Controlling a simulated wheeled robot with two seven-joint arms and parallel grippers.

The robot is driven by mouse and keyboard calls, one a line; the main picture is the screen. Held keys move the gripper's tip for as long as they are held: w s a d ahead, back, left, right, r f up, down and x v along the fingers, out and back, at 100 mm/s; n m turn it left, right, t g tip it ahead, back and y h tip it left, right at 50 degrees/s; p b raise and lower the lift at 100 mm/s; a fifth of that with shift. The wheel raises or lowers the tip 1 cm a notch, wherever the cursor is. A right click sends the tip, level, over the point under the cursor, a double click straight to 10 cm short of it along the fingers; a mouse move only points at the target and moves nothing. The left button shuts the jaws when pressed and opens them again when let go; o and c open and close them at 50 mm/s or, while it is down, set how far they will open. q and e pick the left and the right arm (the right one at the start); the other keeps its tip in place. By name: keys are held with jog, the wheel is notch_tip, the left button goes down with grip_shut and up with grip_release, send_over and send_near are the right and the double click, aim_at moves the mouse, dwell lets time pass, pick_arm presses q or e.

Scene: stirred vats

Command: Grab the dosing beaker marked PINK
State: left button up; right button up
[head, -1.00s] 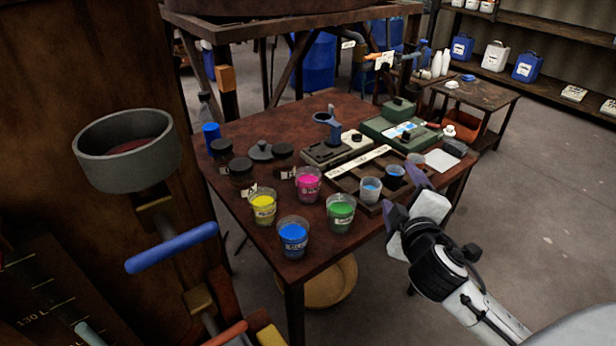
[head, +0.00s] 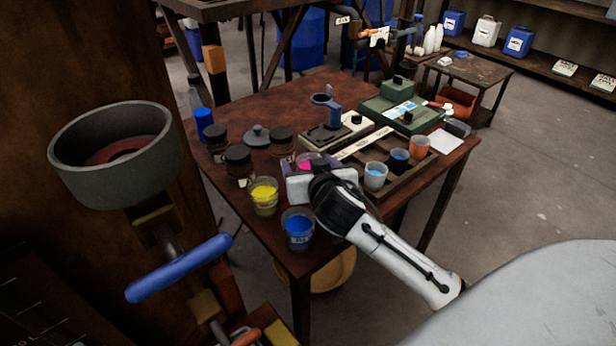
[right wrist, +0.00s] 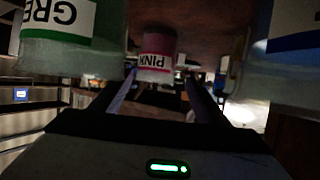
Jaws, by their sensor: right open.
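The beaker marked PINK (head: 305,163) stands upright on the brown table, partly hidden behind my right gripper in the head view. In the right wrist view, the PINK beaker (right wrist: 157,55) appears upside down, its label facing me, just beyond the fingertips. My right gripper (head: 318,170) is open, its two fingers (right wrist: 160,85) apart and pointing at the beaker, with nothing visibly held. I cannot tell whether the fingers reach around it. My left gripper is not in view.

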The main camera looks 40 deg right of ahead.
aim_at(307, 159)
jog(key=shift+d+x, duration=0.2)
jog(key=shift+x, duration=1.35)
jog(key=shift+d+x, duration=0.2)
jog(key=shift+x, duration=1.35)
jog(key=shift+s, duration=0.2)
jog(key=c, duration=1.2)
